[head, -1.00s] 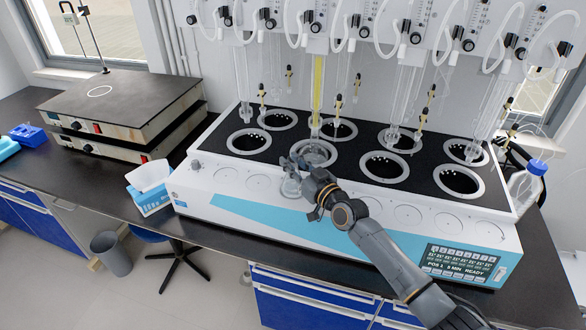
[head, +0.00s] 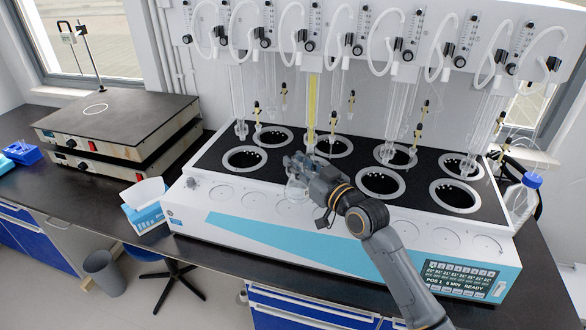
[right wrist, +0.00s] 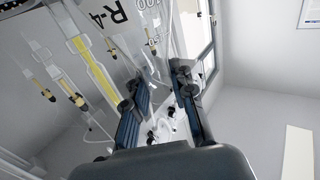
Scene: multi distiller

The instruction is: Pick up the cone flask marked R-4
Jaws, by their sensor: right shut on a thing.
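The cone flask marked R-4 (head: 297,189) is clear glass and hard to see against the white front ledge of the distiller (head: 215,222) in the head view. In the right wrist view the flask (right wrist: 110,20) is at the top, with its R-4 marking and volume numbers readable. My right gripper (head: 297,165) is shut on the flask, with its body below the fingers in the head view. Both fingers (right wrist: 160,100) show in the right wrist view. My gripper and forearm hide one heating well. My left gripper is not in view.
Glass tubes, one holding yellow liquid (head: 312,105), hang over the black top with several open ringed wells (head: 380,183). A blue-capped bottle (head: 522,198) stands at the right end. A tissue box (head: 146,207) and stacked hot plates (head: 115,120) are on the left.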

